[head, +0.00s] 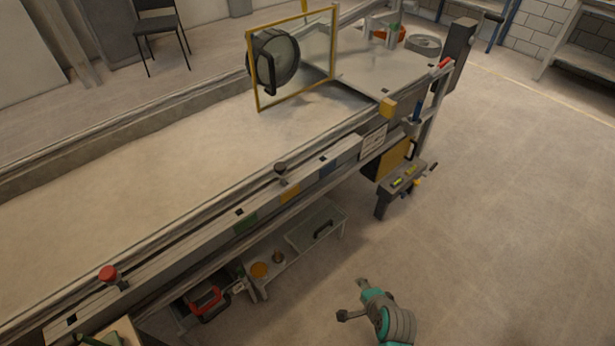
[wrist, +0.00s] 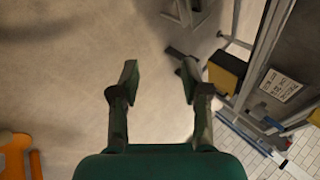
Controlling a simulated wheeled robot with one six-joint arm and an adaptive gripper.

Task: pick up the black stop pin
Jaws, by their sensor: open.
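A dark round-topped pin (head: 280,168) stands on the front rail of the sandbed, around the middle of the head view. It looks like the black stop pin, but it is small and I cannot be sure. I cannot make it out in the wrist view. My gripper (head: 353,299) is low over the floor at the bottom of the head view, well in front of the rail and apart from it. In the wrist view my gripper (wrist: 159,80) has its two fingers wide apart, with only floor between them.
A red knob (head: 108,273) stands further left on the rail. A low shelf (head: 295,262) with a lidded tray sits under the bed. A small stand (head: 398,187) juts out at the bed's right end, by a yellow box (wrist: 228,70). Open floor lies to the right.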

